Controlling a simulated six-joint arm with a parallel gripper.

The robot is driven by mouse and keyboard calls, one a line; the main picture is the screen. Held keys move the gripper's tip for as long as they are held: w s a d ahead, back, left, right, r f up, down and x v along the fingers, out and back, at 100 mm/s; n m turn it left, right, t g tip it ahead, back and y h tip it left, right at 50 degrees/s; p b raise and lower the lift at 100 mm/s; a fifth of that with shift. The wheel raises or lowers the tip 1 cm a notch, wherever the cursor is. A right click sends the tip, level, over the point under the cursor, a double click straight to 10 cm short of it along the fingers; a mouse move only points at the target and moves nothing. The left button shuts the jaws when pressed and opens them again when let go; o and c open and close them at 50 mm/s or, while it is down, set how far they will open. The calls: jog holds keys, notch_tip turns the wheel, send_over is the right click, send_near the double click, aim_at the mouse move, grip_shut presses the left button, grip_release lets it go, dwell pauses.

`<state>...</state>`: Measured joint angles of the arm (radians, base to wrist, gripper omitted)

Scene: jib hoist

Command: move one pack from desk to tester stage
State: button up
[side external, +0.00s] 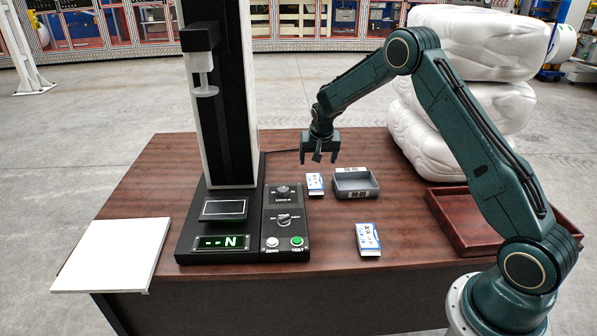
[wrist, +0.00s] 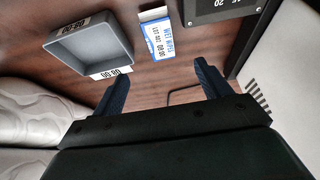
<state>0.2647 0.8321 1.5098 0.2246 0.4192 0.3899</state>
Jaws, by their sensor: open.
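Two white-and-blue packs lie on the brown desk (side external: 150,180). The far pack (side external: 315,184) is beside the tester's control panel; it also shows in the wrist view (wrist: 162,38). The near pack (side external: 368,240) lies closer to the desk's front edge. The tester stage (side external: 224,209) is a small, bare plate at the foot of the tester column, above the display reading "-- N". My gripper (side external: 319,158) is open and empty, pointing down above the desk just behind the far pack. In the wrist view its fingers (wrist: 161,82) stand apart, with the far pack beyond them.
A grey tray (side external: 357,194) sits right of the far pack. A dark red tray (side external: 440,205) is at the right. The tester's upper plunger (side external: 204,80) hangs above the stage. A white board (side external: 110,255) lies at the left. White wrapped bundles (side external: 480,50) stand behind.

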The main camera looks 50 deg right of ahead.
send_over(315, 181)
jog(key=s+a, duration=0.2)
jog(key=shift+w+d+f, duration=0.1)
jog(key=shift+d+f, duration=0.05)
jog(key=shift+f, duration=1.65)
jog(key=shift+w+d+f, duration=0.1)
jog(key=shift+f, duration=1.7)
jog(key=shift+x, duration=2.65)
jog(key=shift+a+f, duration=0.15)
jog(key=shift+f, duration=0.1)
jog(key=c, duration=1.2)
jog(key=shift+o, duration=0.2)
jog(key=shift+r, duration=0.1)
notch_tip(315, 181, up, 20)
jog(key=shift+r, duration=0.15)
